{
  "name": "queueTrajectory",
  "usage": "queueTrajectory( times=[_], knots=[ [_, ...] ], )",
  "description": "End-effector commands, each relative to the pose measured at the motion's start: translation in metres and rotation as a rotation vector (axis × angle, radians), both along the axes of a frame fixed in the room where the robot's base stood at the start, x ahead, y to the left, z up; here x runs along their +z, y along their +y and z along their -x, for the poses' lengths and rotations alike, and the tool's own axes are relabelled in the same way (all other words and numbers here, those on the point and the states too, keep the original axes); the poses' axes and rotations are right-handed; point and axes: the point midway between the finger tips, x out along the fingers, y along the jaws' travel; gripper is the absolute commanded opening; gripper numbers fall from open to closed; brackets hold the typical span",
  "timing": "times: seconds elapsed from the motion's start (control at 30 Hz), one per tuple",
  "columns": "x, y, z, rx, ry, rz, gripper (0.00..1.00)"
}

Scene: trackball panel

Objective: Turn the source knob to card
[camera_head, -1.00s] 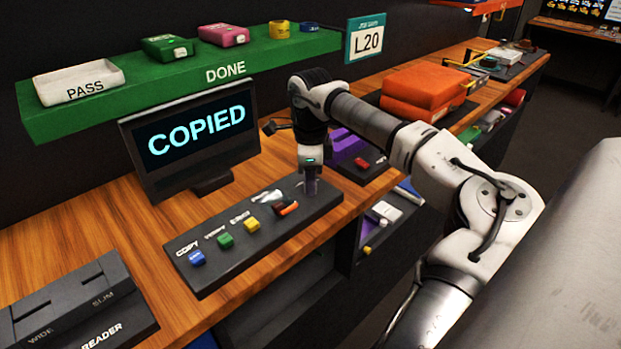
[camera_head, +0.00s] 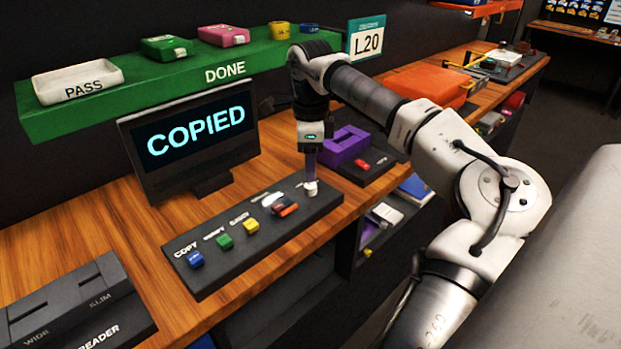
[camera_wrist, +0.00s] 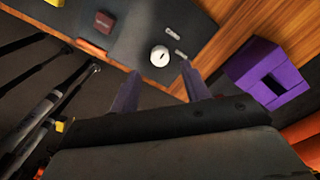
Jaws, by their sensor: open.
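The source knob is a small round white knob (camera_head: 310,188) at the right end of the dark control panel (camera_head: 228,264). In the wrist view the white knob (camera_wrist: 160,56) shows a short dark mark on its top, with two small pale labels beside it that are too blurred to read. My gripper (camera_head: 311,172) is open and points down above the knob. In the wrist view my gripper's fingertips (camera_wrist: 160,74) are spread, with the knob just beyond them and nothing held between them.
Blue (camera_head: 195,259), green (camera_head: 225,241) and yellow (camera_head: 251,225) buttons and a red-brown switch (camera_head: 285,208) sit left of the knob. A monitor (camera_head: 195,140) reading COPIED stands behind. A purple block (camera_head: 343,146) stands to the right.

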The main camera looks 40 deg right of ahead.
Motion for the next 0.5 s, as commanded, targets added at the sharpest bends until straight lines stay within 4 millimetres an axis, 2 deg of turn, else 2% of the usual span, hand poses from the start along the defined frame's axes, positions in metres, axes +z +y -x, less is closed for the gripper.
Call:
queueTrajectory(
  times=[0.2,0.33,0.5],
  knots=[
    [0.050,0.000,-0.001,0.000,-0.002,0.003,0.46],
    [0.072,0.000,-0.001,0.000,-0.002,0.001,0.46],
    [0.086,0.000,0.000,0.001,-0.001,-0.001,0.46]
  ],
)
